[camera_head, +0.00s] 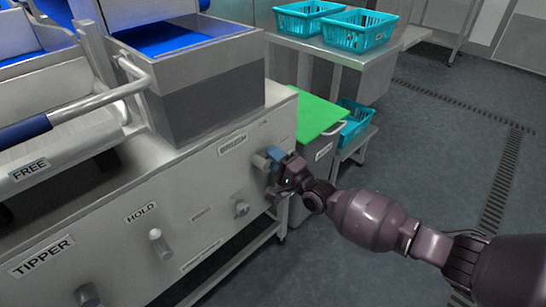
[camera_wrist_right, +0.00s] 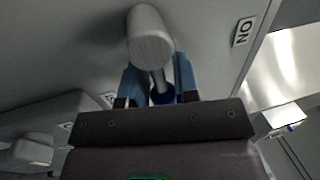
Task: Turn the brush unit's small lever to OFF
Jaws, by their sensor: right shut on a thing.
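The brush unit's small lever (camera_head: 261,162) is a grey, rounded handle on the front of the grey cabinet (camera_head: 205,165), right of the "BRUSH" label (camera_head: 233,143). In the right wrist view the lever (camera_wrist_right: 150,38) stands between the blue fingers, its stem passing down between them. An "ON" label (camera_wrist_right: 243,32) shows on the panel to the right of the lever in that view. My right gripper (camera_head: 274,157) is shut on the lever; it also shows in the right wrist view (camera_wrist_right: 159,85). My left gripper is in neither view. No OFF label is readable.
A grey knob (camera_head: 241,208) sits below the lever, with the HOLD lever (camera_head: 155,235) and TIPPER knob (camera_head: 88,295) further left. A green-topped bin (camera_head: 318,116) stands close behind my gripper. Teal crates (camera_head: 357,31) stand on a table. Floor at right is clear.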

